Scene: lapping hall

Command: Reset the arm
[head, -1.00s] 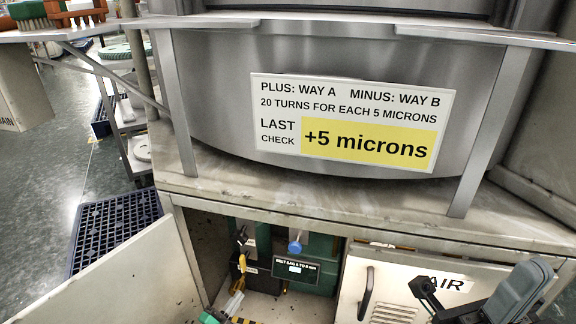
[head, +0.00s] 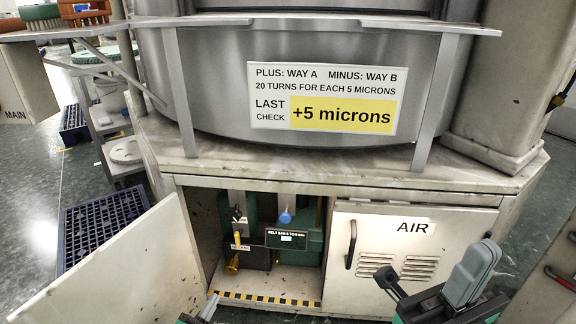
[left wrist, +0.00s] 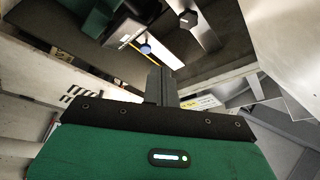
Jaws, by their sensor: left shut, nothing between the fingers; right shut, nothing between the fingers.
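My left gripper (head: 209,306) shows at the bottom edge of the head view, low in front of the open cabinet bay. Its grey fingers are shut and empty, and most of its arm is out of frame. In the left wrist view its grey fingers (left wrist: 160,86) stand together beyond the green gripper body, with nothing between them. My right gripper (head: 472,272) is at the lower right of the head view, in front of the closed AIR door. Its grey fingers are together and empty.
The open cabinet door (head: 120,270) swings out at the left. The bay holds a belt label (head: 287,239), a blue knob (head: 286,217) and a yellow-black striped sill (head: 265,299). The AIR door (head: 408,262) has a handle. A blue grated platform (head: 98,232) lies on the floor at left.

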